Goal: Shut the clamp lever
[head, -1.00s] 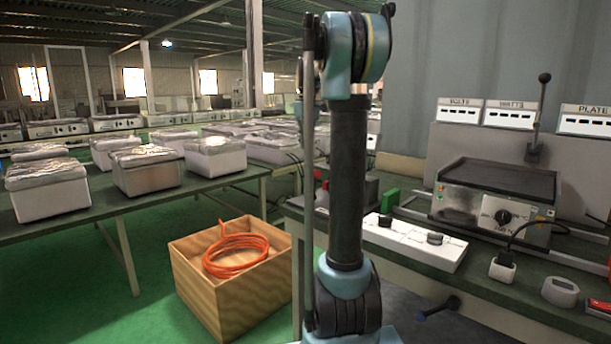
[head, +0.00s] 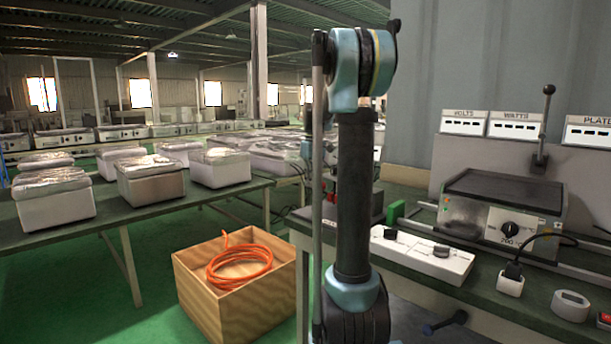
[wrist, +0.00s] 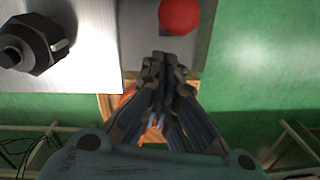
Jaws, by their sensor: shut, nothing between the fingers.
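An upright lever with a dark ball knob (head: 549,90) stands behind the hotplate (head: 505,190) on the bench at the right in the head view. I take it for the clamp lever, but its clamp is not clear to me. My gripper (wrist: 164,66) is shut and empty in the wrist view, pointing away from the camera. A red ball (wrist: 180,15) lies beyond its fingertips, apart from them in the picture. What the ball belongs to is cut off.
A white panel with black knobs (head: 425,256) lies on the bench front. A wooden box (head: 235,318) with an orange cable (head: 240,265) stands on the floor. A dark-handled bar (head: 446,323) sticks out below the bench edge. A black knob (wrist: 35,45) shows upper left in the wrist view.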

